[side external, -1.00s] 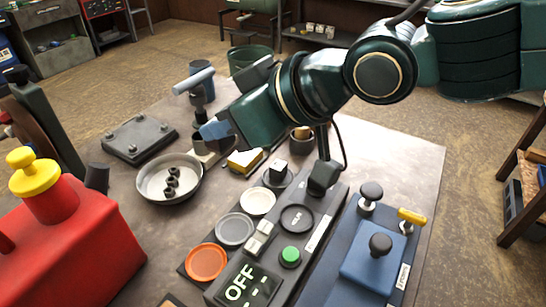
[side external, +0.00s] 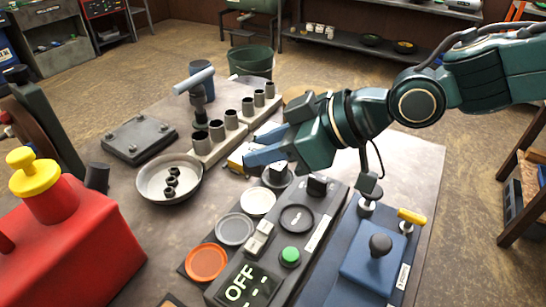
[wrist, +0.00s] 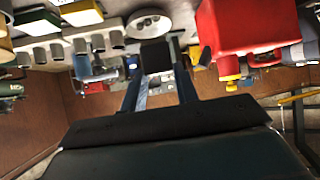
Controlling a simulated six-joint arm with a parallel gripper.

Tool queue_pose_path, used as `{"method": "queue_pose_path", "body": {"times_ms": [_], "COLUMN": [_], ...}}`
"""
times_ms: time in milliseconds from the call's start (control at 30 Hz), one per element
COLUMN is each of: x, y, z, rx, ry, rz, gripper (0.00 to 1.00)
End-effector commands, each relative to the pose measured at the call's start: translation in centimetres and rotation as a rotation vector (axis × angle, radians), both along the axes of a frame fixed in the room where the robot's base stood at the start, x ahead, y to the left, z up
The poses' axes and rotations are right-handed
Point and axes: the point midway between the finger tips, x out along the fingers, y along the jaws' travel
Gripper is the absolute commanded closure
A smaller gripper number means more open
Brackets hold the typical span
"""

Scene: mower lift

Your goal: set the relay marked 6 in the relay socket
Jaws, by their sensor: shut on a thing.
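My gripper (side external: 258,146) is level above the middle of the table, its blue fingers pointing left. In the wrist view my gripper (wrist: 158,84) is shut on a dark block (wrist: 156,55) between the fingertips. No marking on the block can be read, so I cannot tell whether it is relay 6. In the side view the fingers hide the block. A round-based fitting (side external: 277,179) with a dark top stands below the gripper, partly covered. I cannot clearly make out the relay socket.
A row of grey cups (side external: 217,132) stands beyond the fingers. A metal pan (side external: 150,185) with small dark parts sits left. A red can (side external: 75,245) is at front left. A control panel (side external: 240,285) reads OFF. A blue fixture (side external: 370,270) is at right.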

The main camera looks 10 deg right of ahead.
Motion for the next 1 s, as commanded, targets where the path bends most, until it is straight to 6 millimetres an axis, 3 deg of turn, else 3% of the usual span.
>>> {"method": "queue_pose_path", "body": {"times_ms": [200, 400, 1000], "x": [-0.8, -2.0, -2.5], "y": [-3.7, -5.9, -6.5], "z": [-2.6, -3.7, -4.6], "rx": [0.000, 0.001, 0.000], "ry": [0.002, 0.000, 0.001], "rz": [0.108, 0.175, 0.197], "gripper": [0.92, 0.92, 0.92]}}
